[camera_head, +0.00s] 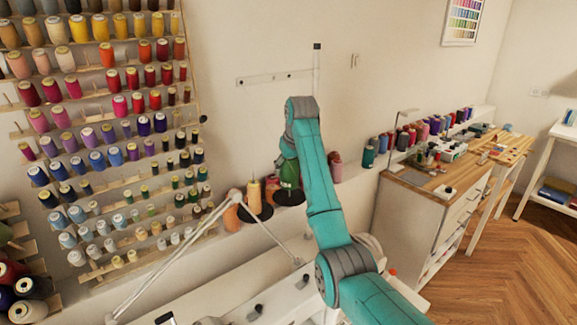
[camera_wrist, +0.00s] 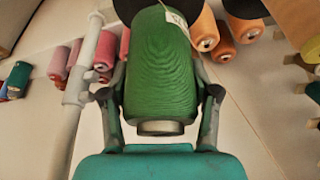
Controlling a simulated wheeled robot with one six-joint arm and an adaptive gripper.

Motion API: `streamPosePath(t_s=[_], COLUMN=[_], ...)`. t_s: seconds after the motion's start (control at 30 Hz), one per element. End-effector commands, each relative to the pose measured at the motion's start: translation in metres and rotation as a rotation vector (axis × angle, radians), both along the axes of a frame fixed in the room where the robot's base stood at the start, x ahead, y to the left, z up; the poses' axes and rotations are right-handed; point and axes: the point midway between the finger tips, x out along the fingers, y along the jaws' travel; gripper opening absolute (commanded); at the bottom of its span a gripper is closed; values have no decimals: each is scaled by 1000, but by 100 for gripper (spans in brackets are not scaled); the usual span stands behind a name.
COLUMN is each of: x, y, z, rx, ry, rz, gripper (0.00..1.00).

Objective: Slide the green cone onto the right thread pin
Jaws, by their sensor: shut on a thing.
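My gripper (camera_wrist: 161,85) is shut on the green cone (camera_wrist: 160,65), with one finger on each side of its body. The cone has a white label, and its pale tube end faces the wrist camera. In the head view the green cone (camera_head: 289,173) is upright, partly behind my arm, just over or on the right black disc (camera_head: 289,197). A left black disc (camera_head: 257,213) is beside it. The right thread pin is hidden; I cannot tell whether it is inside the cone or whether the cone touches the disc.
Orange cones (camera_wrist: 204,32) and pink cones (camera_wrist: 106,50) stand nearby on the ledge. A white pole (camera_wrist: 84,95) runs close to the left finger. A thread rack (camera_head: 100,140) fills the left wall.

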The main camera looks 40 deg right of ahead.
Motion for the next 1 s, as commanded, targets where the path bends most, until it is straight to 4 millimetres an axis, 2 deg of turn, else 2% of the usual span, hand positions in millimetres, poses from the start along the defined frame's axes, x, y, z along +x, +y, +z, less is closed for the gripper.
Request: streamPosePath(t_s=[1.0], x=[0], y=[0], z=[-30], rx=[0], ry=[-1], rz=[0], gripper=[20])
